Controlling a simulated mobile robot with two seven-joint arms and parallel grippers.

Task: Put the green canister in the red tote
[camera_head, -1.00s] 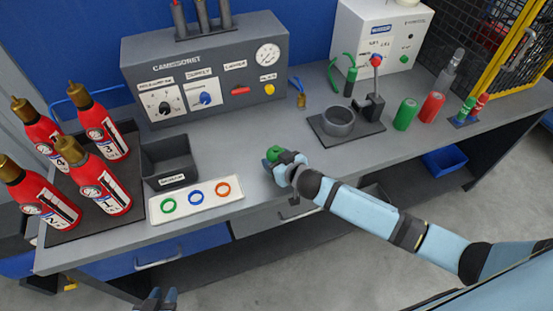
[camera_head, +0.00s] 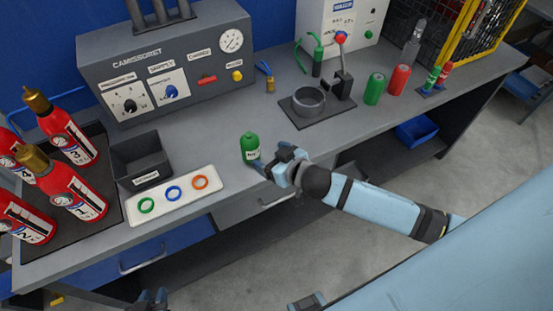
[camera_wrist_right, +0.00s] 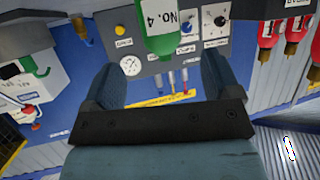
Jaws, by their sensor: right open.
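The green canister (camera_head: 250,147), with a white label and rounded top, stands upright on the grey bench, right of the white ring tray. In the right wrist view the canister (camera_wrist_right: 158,28) appears inverted, its label reading "NO.4", beyond the space between the fingers. My right gripper (camera_head: 274,166) is just to the right of the canister in the head view. It is open and empty; both fingers (camera_wrist_right: 160,78) are spread in the wrist view. My left gripper (camera_head: 152,299) shows only its tips at the bottom edge. I see no red tote in these frames.
A dark open bin (camera_head: 140,160) and the white ring tray (camera_head: 175,192) lie left of the canister. A round holder (camera_head: 308,98), a green cylinder (camera_head: 374,89) and a red cylinder (camera_head: 398,80) stand right. Red extinguishers (camera_head: 70,185) fill the left end. A blue bin (camera_head: 418,130) is lower right.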

